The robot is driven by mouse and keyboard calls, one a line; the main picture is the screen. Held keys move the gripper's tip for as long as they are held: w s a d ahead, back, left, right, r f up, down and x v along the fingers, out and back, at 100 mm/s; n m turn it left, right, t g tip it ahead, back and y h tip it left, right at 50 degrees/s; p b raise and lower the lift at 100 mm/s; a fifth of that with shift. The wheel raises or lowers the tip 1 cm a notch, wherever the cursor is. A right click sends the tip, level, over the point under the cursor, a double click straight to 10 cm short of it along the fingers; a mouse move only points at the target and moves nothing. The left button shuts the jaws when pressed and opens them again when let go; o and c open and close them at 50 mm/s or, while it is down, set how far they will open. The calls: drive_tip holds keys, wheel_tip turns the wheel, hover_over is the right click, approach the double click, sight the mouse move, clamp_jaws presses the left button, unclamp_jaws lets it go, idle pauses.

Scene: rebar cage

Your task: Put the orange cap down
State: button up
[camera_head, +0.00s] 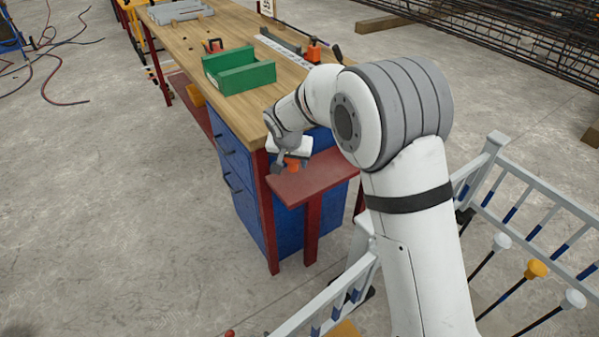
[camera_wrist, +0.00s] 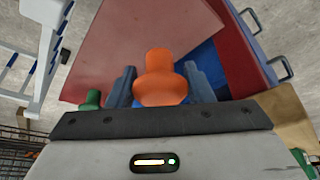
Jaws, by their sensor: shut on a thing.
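The orange cap (camera_wrist: 162,80) sits between the two fingers of my gripper (camera_wrist: 160,88) in the wrist view, and the fingers are shut on it. In the head view the orange cap (camera_head: 293,165) shows just below my gripper (camera_head: 285,168), partly hidden by it. My gripper is at the near end of the workbench, over or beside the left part of a small red shelf (camera_head: 318,178). I cannot tell whether the cap touches the shelf. The red shelf surface (camera_wrist: 110,60) also shows in the wrist view.
The wooden workbench (camera_head: 228,27) holds a green open box (camera_head: 240,78) and an orange tool (camera_head: 314,50). Blue drawers (camera_head: 235,170) stand below it.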

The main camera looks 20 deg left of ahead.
sight(292, 170)
drive_tip(key=shift+f, duration=2.55)
drive_tip(key=shift+f+b, duration=0.1)
drive_tip(key=shift+b, duration=0.25)
drive_tip(key=shift+f, duration=0.15)
drive_tip(key=o, duration=0.9)
drive_tip(key=shift+o, duration=0.2)
drive_tip(key=p+v, duration=0.1)
drive_tip(key=v, duration=1.1)
drive_tip(key=shift+r, duration=0.25)
drive_tip(key=shift+d, duration=0.15)
